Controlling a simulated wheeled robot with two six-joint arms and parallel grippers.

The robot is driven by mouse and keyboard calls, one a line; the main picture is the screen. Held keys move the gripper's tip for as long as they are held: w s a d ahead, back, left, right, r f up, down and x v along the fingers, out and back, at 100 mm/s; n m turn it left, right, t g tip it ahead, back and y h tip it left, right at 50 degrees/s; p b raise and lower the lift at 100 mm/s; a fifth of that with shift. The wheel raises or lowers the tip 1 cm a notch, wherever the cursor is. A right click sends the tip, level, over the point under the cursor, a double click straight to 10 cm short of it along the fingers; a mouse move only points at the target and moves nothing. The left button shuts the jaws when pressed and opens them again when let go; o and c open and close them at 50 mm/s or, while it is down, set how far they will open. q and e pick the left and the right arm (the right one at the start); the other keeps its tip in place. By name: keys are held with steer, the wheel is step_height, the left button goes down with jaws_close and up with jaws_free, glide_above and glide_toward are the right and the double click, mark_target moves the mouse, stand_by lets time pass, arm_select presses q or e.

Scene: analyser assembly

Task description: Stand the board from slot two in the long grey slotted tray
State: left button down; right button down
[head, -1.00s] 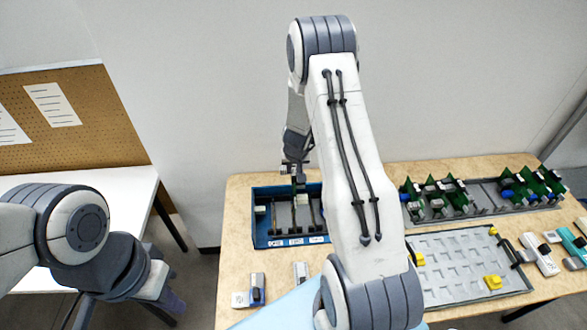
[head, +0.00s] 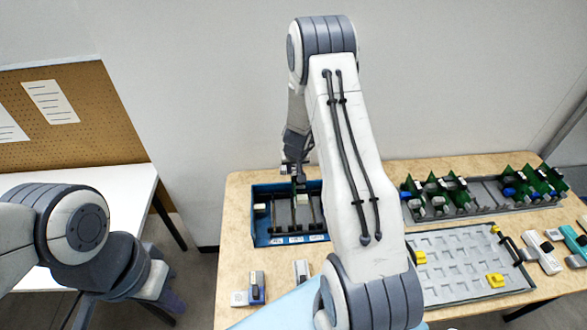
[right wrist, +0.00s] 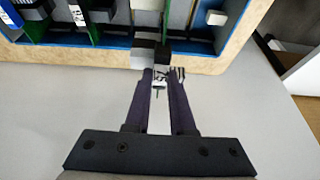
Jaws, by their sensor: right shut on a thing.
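The blue box (head: 262,240) stands at the left of the wooden table, with several upright boards in its slots. My right gripper (head: 299,178) is over the back of this box, shut on a board (head: 300,190) that is mostly hidden. In the right wrist view, the fingers (right wrist: 160,80) point at a dark-and-grey block (right wrist: 150,55) by the blue box wall. Which slot it belongs to is unclear. The long grey slotted tray (head: 484,188) lies at the back right with green boards at both ends and a gap between. My left gripper (head: 170,302) hangs low at left, its jaws unclear.
A flat grey tray (head: 455,262) with yellow pieces (head: 495,280) lies in front of the slotted tray. Small modules (head: 257,285) stand near the front edge, others (head: 545,255) at right. My right arm crosses the view and hides the table's middle. A white table (head: 110,200) is at left.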

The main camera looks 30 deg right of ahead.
mark_target(303, 199)
steer(key=shift+f+b, duration=5.55)
steer(key=shift+f, duration=0.25)
stand_by(2.2)
